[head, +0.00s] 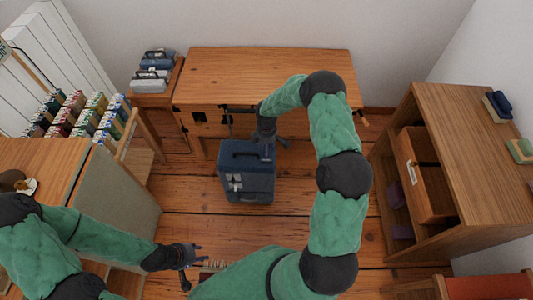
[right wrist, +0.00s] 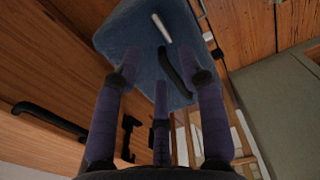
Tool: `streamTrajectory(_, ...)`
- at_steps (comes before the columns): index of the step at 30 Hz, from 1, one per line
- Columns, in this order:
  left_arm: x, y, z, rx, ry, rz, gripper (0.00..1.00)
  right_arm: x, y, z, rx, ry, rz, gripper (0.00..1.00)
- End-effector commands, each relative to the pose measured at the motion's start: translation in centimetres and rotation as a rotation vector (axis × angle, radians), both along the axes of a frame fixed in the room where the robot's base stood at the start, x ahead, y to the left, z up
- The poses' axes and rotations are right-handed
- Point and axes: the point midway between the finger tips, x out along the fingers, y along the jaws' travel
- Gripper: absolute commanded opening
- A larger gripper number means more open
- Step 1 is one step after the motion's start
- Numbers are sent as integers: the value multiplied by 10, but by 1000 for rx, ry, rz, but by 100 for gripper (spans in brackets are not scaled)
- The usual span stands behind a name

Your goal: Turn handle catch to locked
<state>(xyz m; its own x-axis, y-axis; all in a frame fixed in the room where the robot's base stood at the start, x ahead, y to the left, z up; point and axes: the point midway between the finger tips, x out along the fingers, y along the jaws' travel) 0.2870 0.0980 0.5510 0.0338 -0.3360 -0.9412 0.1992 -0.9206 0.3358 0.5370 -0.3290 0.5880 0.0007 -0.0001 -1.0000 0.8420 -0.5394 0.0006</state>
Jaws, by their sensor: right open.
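A blue case (head: 247,180) stands on the wooden floor in front of the bench, with pale fittings on its near side. In the right wrist view the blue case (right wrist: 140,35) shows a dark handle (right wrist: 178,74) and a pale bar (right wrist: 161,28). I cannot tell which part is the handle catch or how it is set. My right gripper (head: 272,143) is over the top of the case. Its open fingers (right wrist: 165,75) spread around the dark handle without visibly gripping it. My left gripper (head: 188,262) is open and empty at the lower left, apart from the case.
A wooden bench (head: 270,72) stands behind the case. A small stand (head: 160,100) with similar cases is at its left. A wooden desk (head: 460,140) with an open drawer (head: 428,185) is on the right. Bare floor (head: 195,225) lies around the case.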

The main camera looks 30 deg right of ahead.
Motion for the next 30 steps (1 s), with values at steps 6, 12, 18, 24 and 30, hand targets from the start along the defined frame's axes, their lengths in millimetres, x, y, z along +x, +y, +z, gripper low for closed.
streamTrajectory(6,0,0,0,0,0,0,40,0,0,26,1,1,1,41)
streamTrajectory(12,0,0,0,0,0,0,40,0,0,32,1,1,1,41)
streamTrajectory(18,0,0,0,0,0,0,40,0,0,32,1,1,1,41)
streamTrajectory(24,0,0,0,0,0,0,40,0,0,32,1,1,1,41)
streamTrajectory(30,0,0,4,0,0,0,40,-9,18,25,34,3,-33,41)
